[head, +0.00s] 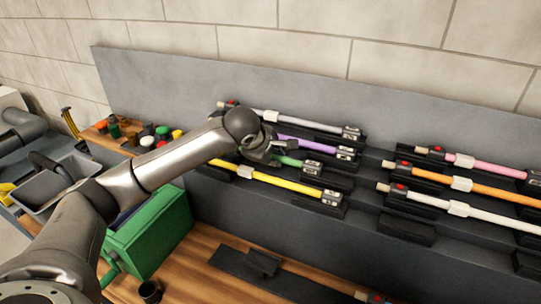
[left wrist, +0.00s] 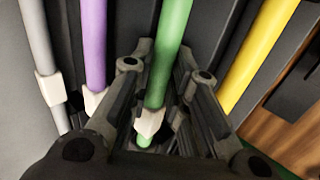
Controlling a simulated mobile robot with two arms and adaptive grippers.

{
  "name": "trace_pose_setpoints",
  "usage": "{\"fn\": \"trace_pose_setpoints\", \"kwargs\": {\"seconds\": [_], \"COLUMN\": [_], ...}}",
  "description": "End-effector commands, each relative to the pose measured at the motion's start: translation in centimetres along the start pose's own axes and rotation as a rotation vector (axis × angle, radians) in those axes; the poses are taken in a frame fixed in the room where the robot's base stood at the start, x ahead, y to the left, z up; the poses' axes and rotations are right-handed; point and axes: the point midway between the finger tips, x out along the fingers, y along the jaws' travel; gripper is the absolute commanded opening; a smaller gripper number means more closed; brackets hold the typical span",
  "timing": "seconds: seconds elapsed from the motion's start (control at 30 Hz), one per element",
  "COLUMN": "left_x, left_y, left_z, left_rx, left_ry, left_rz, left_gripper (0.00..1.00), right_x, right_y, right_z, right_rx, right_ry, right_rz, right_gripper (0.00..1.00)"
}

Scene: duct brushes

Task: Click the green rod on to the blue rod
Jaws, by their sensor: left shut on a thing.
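The green rod (head: 288,161) lies in the rack between the purple and yellow rods, its far end in a dark holder with a grey end piece. My left gripper (head: 268,150) is shut on the green rod and hides its near part. In the left wrist view the green rod (left wrist: 170,50) runs between the fingers of the gripper (left wrist: 163,68), with a white collar (left wrist: 150,122) close to the palm. I cannot make out a blue rod in either view. My right gripper is not in view.
The purple rod (head: 298,143) and yellow rod (head: 285,182) lie close on either side. More rods, such as the orange rod (head: 500,191), rest at the right. A dark holder (head: 262,264) sits on the wooden bench, and a green box (head: 155,235) stands at the left.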

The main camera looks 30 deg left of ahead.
Motion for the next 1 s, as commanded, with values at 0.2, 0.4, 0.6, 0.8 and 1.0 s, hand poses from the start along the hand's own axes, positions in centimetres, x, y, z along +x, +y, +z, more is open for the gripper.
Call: {"fn": "trace_pose_setpoints", "kwargs": {"seconds": [0.2, 0.4, 0.6, 0.8, 1.0], "left_x": [-0.6, -1.8, -3.1, -4.3, -4.6], "left_y": [0.5, 1.6, 2.6, 3.7, 3.9], "left_z": [0.0, 0.0, 0.0, 0.0, 0.0], "left_rx": [0.000, 0.000, 0.000, 0.000, 0.001], "left_ry": [0.001, 0.001, 0.001, 0.000, 0.001], "left_rz": [0.001, 0.002, 0.001, 0.002, 0.000], "left_gripper": [0.00, 0.00, 0.00, 0.00, 0.00], "right_x": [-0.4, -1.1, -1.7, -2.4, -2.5], "right_y": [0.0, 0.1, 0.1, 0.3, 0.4], "right_z": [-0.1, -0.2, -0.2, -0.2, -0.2], "right_rx": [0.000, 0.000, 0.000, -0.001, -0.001], "right_ry": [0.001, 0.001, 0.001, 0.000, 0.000], "right_rz": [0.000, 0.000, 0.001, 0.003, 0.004], "right_gripper": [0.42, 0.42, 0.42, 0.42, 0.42]}}
